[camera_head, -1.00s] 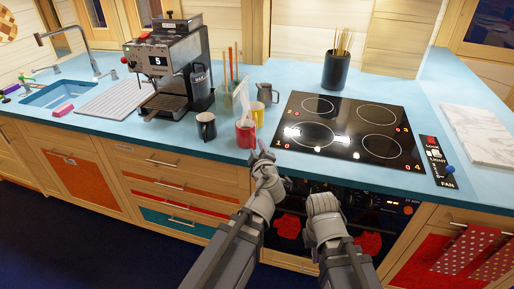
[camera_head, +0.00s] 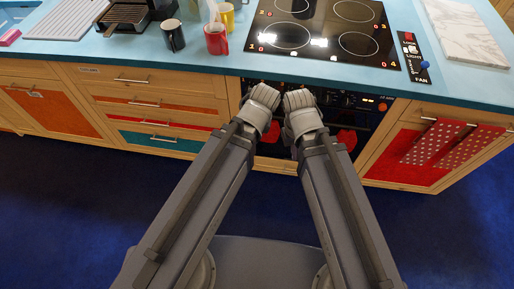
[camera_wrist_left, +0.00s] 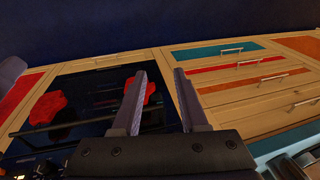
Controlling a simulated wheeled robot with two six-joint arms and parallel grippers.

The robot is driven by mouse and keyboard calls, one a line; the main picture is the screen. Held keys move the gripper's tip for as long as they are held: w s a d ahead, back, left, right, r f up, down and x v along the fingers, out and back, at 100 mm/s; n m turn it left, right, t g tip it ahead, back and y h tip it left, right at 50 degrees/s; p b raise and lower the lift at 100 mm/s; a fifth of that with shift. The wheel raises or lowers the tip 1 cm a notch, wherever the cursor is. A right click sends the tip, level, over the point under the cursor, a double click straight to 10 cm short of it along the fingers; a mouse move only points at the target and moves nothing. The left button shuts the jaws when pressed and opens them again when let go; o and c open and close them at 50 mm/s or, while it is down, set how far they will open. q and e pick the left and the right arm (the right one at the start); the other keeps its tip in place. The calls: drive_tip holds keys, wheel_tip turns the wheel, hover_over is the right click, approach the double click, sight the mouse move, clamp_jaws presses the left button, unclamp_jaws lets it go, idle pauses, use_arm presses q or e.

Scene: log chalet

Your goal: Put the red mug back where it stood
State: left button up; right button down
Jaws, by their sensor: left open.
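The red mug (camera_head: 216,40) stands upright on the blue counter (camera_head: 215,62), just left of the black cooktop (camera_head: 320,50). My left gripper (camera_head: 264,95) is in front of the oven, below the counter edge and apart from the mug. In the left wrist view its two fingers (camera_wrist_left: 157,78) are spread with nothing between them. My right gripper (camera_head: 299,99) is close beside it, also clear of the mug; its jaws are too foreshortened to read. The mug does not show in the left wrist view.
A black mug (camera_head: 173,36) stands left of the red mug, and a yellow mug (camera_head: 227,14) stands behind it. Dotted red towels (camera_head: 452,142) hang at the right. The blue floor is clear.

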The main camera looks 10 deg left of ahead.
use_arm(q)
drive_tip(key=s+d+m, duration=0.1)
drive_tip(key=s+d+m+g, duration=0.1)
drive_tip(key=s+m+h, duration=0.1)
drive_tip(key=s, duration=0.1)
drive_tip(key=shift+s+d+f+m+g, duration=0.1)
drive_tip(key=shift+d+f+m+g, duration=0.2)
drive_tip(key=shift+d+g, duration=0.1)
idle(1.0)
